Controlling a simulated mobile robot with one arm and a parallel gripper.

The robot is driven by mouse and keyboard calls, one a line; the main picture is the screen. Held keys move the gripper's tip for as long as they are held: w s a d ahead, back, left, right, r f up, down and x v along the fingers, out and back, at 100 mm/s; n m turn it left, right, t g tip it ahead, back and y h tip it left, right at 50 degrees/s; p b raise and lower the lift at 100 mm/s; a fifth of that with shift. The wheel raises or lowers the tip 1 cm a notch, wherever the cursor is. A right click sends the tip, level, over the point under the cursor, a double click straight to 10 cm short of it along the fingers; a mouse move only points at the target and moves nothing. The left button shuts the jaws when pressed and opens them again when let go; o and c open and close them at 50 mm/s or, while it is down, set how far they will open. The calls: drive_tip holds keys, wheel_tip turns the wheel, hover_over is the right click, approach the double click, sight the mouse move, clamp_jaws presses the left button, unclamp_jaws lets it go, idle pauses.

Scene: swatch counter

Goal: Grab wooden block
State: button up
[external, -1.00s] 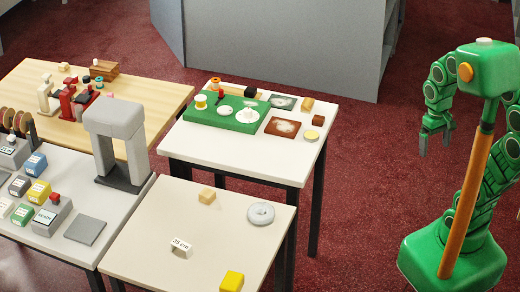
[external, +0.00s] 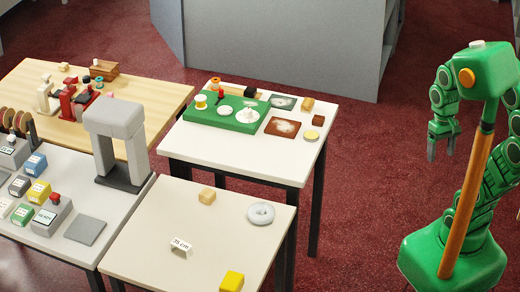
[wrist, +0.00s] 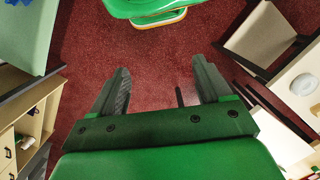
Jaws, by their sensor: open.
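A light wooden block (external: 207,197) sits near the back of the beige front table (external: 225,240) in the external view. Another tan block (external: 307,104) lies on the white table behind it, and a small dark brown block (external: 318,120) is near that one. My gripper (external: 441,154) is open and empty over the red floor, well to the right of both tables. In the wrist view its two dark fingers (wrist: 160,85) are apart with only carpet between them. I cannot make out the wooden block in the wrist view.
The beige table also holds a grey ring (external: 261,214), a yellow block (external: 232,282) and a white labelled sign (external: 181,247). A grey arch (external: 120,125) stands at its left. Open carpet (external: 365,200) lies between my gripper and the tables.

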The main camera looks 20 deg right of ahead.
drive_tip(key=w+a+m+g+y, duration=0.1)
drive_tip(key=w+a+m+y, duration=0.2)
drive_tip(key=w+a, duration=1.35)
drive_tip(key=w+a+m+g+y, duration=0.1)
drive_tip(key=w+a+m+y, duration=0.2)
drive_tip(key=w+a, duration=1.3)
drive_tip(key=m+g+y, duration=0.4)
drive_tip(key=m+y, duration=0.1)
hover_over(208, 192)
drive_tip(key=w+d, duration=0.1)
drive_tip(key=d, duration=0.1)
wheel_tip(208, 192, down, 19)
drive_tip(key=shift+t, duration=0.3)
drive_tip(key=shift+w+f, duration=0.15)
drive_tip(key=shift+f, duration=2.5)
drive_tip(key=shift+s+a+f, duration=0.25)
drive_tip(key=shift+a+f, duration=0.2)
drive_tip(key=shift+f, duration=0.05)
drive_tip(key=shift+s+a+f, duration=0.25)
drive_tip(key=shift+a+f, duration=0.15)
drive_tip(key=shift+f, duration=0.1)
drive_tip(key=shift+s+a+f, duration=0.2)
drive_tip(key=shift+s+a, duration=0.05)
drive_tip(key=shift+a, duration=0.15)
drive_tip(key=c, duration=1)
